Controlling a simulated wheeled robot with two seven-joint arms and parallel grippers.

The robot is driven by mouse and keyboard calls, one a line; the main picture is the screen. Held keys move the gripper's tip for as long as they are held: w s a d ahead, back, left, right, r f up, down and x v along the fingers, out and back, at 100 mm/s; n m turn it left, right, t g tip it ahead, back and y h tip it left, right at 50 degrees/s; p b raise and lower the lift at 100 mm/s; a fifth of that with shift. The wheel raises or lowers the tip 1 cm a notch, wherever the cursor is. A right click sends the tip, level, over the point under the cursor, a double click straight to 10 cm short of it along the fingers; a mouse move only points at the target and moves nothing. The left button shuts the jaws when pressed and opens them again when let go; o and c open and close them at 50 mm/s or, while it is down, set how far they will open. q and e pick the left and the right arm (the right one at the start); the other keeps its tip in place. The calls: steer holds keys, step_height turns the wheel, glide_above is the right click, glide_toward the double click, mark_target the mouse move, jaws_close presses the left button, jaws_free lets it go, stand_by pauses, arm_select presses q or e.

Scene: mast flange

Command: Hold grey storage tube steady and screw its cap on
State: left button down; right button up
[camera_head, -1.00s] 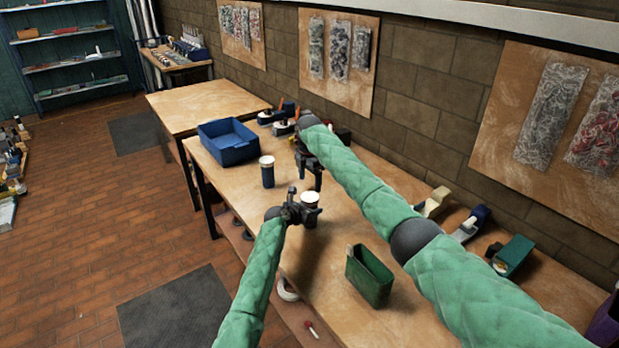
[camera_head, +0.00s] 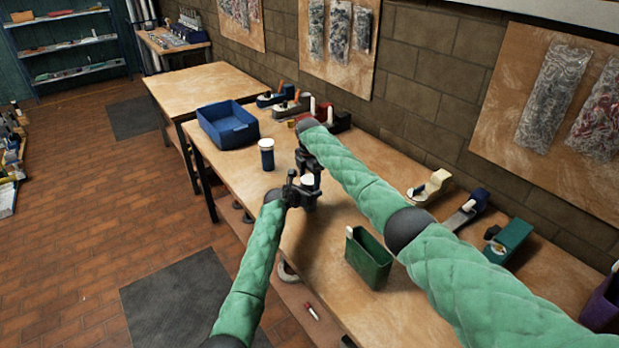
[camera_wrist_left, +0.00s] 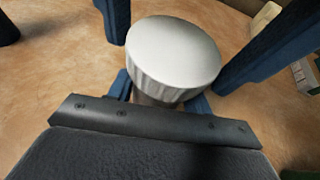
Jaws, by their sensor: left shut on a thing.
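The grey storage tube (camera_wrist_left: 150,98) is mostly hidden in the left wrist view; a sliver shows below its white ribbed cap (camera_wrist_left: 172,58). The cap sits on top of the tube; I cannot tell how far it is threaded. The cap also shows small in the head view (camera_head: 308,181). My left gripper (camera_head: 303,193) is shut on the tube below the cap. My right gripper (camera_head: 309,170) is above the cap, pointing down. In the left wrist view its two blue fingers (camera_wrist_left: 190,40) stand on either side of the cap, apart from it.
A blue tube with a white lid (camera_head: 266,156) stands beyond the grippers. A blue bin (camera_head: 228,130) is at the far left of the bench, a green bin (camera_head: 368,262) in front. Tape dispensers (camera_head: 465,212) line the wall side. Bare bench (camera_head: 320,245) lies around the left gripper.

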steer(key=c, duration=0.8)
steer(key=m, duration=0.6)
steer(key=shift+m, duration=0.3)
steer(key=o, duration=1.1)
steer(key=shift+a+r, duration=0.1)
steer(key=shift+r, duration=2.15)
